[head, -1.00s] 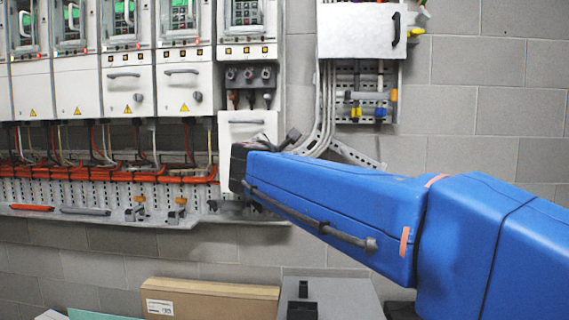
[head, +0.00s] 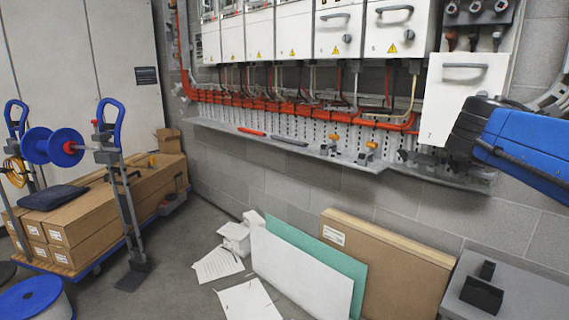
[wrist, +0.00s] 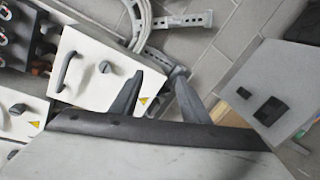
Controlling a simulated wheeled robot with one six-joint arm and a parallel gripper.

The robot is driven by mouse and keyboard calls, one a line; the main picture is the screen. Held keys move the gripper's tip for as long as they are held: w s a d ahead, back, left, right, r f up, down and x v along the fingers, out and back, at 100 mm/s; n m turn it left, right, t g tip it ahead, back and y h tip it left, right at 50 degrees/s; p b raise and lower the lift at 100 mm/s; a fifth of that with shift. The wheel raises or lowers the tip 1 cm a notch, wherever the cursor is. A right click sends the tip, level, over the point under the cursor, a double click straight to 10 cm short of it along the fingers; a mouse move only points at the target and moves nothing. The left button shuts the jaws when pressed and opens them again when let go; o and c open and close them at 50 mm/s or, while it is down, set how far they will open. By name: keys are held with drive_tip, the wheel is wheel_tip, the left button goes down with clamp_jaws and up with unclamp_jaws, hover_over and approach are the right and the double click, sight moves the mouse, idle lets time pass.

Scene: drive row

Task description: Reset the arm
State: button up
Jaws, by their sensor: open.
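My blue arm enters the head view from the right edge and ends in a dark wrist in front of the cabinet row's right end. My gripper's fingers cannot be made out there. In the wrist view my gripper (wrist: 159,75) shows two dark fingers standing apart, with nothing between them. Beyond the fingers is a white drawer front (wrist: 88,65) with a dark handle and a knob. It appears tilted in that view. I cannot tell the gap between fingers and wall.
White drive cabinets (head: 335,30) line the wall above a grey perforated shelf (head: 300,143). Boards and a flat carton (head: 385,262) lean below. A grey box top (head: 525,295) stands at lower right. A loaded trolley (head: 95,215) is at left. Papers (head: 245,300) lie on the floor.

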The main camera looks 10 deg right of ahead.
drive_tip(key=s+a+f+m+g+y, duration=0.1)
drive_tip(key=s+a+f+m+y, duration=0.3)
drive_tip(key=a+f, duration=0.4)
drive_tip(key=s+a+f+m+g+y, duration=0.2)
drive_tip(key=s+a+f+m+y, duration=0.2)
drive_tip(key=a+f, duration=0.4)
drive_tip(key=s+a+f+m+g+y, duration=0.1)
drive_tip(key=s+a+f+m+y, duration=0.3)
drive_tip(key=f, duration=1.3)
drive_tip(key=s+a, duration=0.2)
drive_tip(key=a, duration=0.2)
drive_tip(key=shift+s+a+f+y, duration=0.2)
drive_tip(key=shift+a+y, duration=0.1)
drive_tip(key=shift+a, duration=0.1)
